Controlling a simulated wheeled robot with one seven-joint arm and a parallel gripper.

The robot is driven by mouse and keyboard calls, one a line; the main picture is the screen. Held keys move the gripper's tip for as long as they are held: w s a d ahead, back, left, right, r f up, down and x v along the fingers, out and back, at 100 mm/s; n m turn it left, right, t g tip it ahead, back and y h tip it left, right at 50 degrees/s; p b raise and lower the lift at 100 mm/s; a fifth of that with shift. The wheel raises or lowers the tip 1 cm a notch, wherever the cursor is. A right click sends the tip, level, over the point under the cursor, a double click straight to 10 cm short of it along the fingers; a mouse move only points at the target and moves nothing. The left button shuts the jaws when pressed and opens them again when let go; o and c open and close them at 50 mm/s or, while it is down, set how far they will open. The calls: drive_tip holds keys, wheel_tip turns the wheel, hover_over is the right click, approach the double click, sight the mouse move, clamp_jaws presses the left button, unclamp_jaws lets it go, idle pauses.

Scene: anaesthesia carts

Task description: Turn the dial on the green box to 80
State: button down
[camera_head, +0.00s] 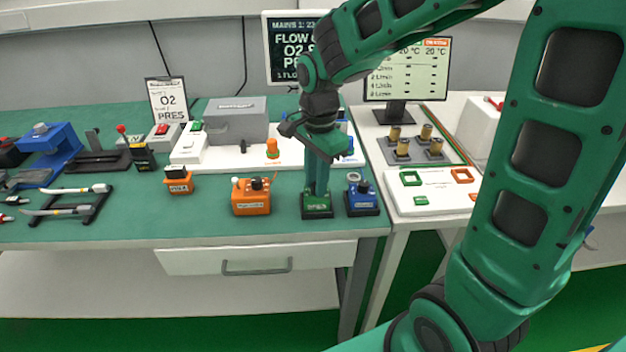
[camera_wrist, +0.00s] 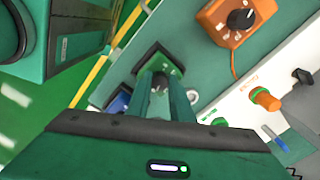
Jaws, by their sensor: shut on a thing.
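The green box (camera_head: 317,207) stands near the front edge of the green-topped table, between an orange box and a blue box. My gripper (camera_head: 317,188) points straight down onto its top, with its fingers shut on the dial. The fingers mostly hide the dial, and its reading cannot be made out. In the wrist view the green box (camera_wrist: 172,64) shows beyond the fingertips of my gripper (camera_wrist: 160,84), with a small grey part of the dial (camera_wrist: 160,80) between them.
The blue box (camera_head: 362,203) stands close on the right, and the orange box (camera_head: 251,207) with a black knob stands on the left. Behind are a white panel with an orange knob (camera_head: 272,148) and a grey case (camera_head: 236,122). A monitor (camera_head: 407,72) stands at the back right.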

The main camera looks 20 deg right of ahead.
drive_tip(key=c, duration=1.6)
unclamp_jaws()
drive_tip(key=shift+o, duration=0.2)
wheel_tip(320, 180, up, 11)
drive_tip(key=shift+s+f, duration=0.15)
drive_tip(key=shift+d, duration=0.1)
